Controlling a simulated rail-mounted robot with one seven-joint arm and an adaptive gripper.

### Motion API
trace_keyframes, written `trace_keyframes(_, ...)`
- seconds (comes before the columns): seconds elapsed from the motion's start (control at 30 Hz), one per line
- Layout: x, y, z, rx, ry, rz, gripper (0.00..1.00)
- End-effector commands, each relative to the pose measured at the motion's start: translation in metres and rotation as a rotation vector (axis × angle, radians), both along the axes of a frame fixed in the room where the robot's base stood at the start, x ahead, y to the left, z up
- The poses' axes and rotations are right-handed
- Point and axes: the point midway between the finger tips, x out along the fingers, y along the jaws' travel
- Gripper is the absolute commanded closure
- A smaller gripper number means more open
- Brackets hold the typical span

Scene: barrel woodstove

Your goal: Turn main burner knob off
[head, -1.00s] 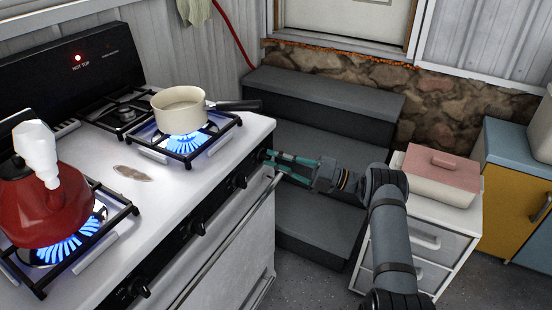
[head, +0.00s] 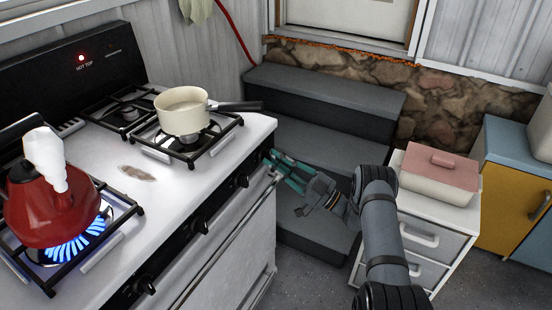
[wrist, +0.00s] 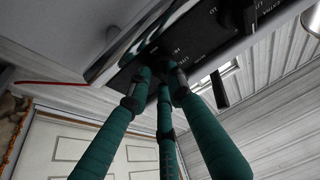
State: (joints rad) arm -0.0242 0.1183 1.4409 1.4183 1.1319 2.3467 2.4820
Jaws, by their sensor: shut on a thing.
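The stove's control panel (head: 220,200) has a row of black knobs. My gripper (head: 271,158), with teal fingers, reaches the far right end of this panel and is shut on the knob there. The fingers hide most of that knob in the head view. The burner (head: 185,142) under the cream saucepan (head: 182,111) shows no flame. The front left burner (head: 70,248) under the red kettle (head: 52,208) burns blue.
Other knobs (head: 243,181) run along the panel, above the oven door (head: 225,265). Dark steps (head: 310,143) lie behind my gripper. A white drawer cabinet (head: 420,235) with a pink-lidded dish (head: 440,175) stands right of my arm.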

Motion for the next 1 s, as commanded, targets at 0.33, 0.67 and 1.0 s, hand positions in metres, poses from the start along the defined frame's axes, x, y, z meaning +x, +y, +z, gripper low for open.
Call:
trace_keyframes(0.33,0.0012,0.0053,0.0088,0.043,0.053,0.002,1.0)
trace_keyframes(0.67,0.0016,0.0051,0.009,0.045,0.056,0.001,1.0)
trace_keyframes(1.0,0.0005,0.0056,0.0078,0.042,0.057,0.004,0.64)
